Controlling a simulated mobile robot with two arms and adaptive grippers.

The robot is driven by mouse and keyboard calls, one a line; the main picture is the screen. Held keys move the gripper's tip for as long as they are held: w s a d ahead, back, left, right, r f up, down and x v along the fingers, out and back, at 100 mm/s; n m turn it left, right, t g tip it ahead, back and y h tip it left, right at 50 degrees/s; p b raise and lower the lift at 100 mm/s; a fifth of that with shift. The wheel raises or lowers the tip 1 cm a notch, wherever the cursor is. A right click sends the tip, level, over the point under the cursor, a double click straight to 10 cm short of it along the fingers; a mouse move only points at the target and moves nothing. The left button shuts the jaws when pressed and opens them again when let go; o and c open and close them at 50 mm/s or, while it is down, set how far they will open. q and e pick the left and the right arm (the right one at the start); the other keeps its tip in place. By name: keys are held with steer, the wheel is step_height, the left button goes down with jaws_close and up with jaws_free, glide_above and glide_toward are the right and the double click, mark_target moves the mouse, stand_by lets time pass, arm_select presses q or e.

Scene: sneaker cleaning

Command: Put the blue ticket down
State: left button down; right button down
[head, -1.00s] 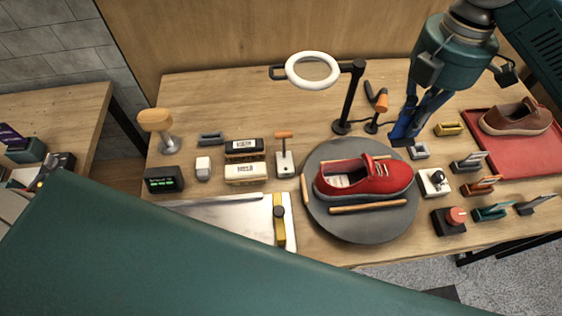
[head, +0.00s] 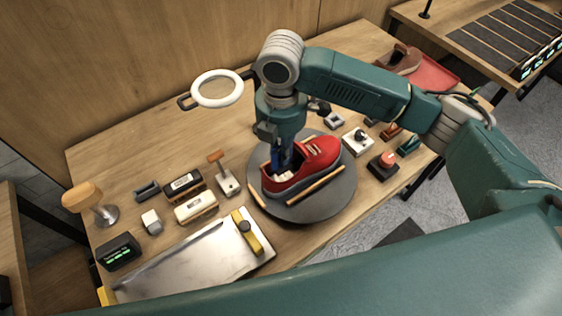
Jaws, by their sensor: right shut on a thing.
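My right gripper (head: 281,164) points down into the opening of the red sneaker (head: 318,160), at its left end. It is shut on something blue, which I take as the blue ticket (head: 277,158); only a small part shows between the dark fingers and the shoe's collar. I cannot tell whether the ticket touches the inside of the shoe. The sneaker sits on the round grey turntable (head: 335,198). My left gripper is not in view.
A ring lamp (head: 217,88) stands behind the turntable. A red knob (head: 386,160) and ticket stands (head: 408,146) are to the right. The table's back left is clear.

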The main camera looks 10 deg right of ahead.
mark_target(281, 166)
steer(key=shift+f, duration=0.8)
step_height(281, 166, down, 4)
steer(key=shift+d+p, duration=0.1)
steer(key=shift+p, duration=0.4)
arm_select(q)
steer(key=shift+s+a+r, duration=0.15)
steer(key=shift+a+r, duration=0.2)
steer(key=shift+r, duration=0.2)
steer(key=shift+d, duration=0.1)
arm_select(e)
steer(key=shift+f, duration=0.15)
steer(key=c, duration=2.2)
jaws_free()
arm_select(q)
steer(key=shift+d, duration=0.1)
arm_select(e)
steer(key=shift+o, duration=0.2)
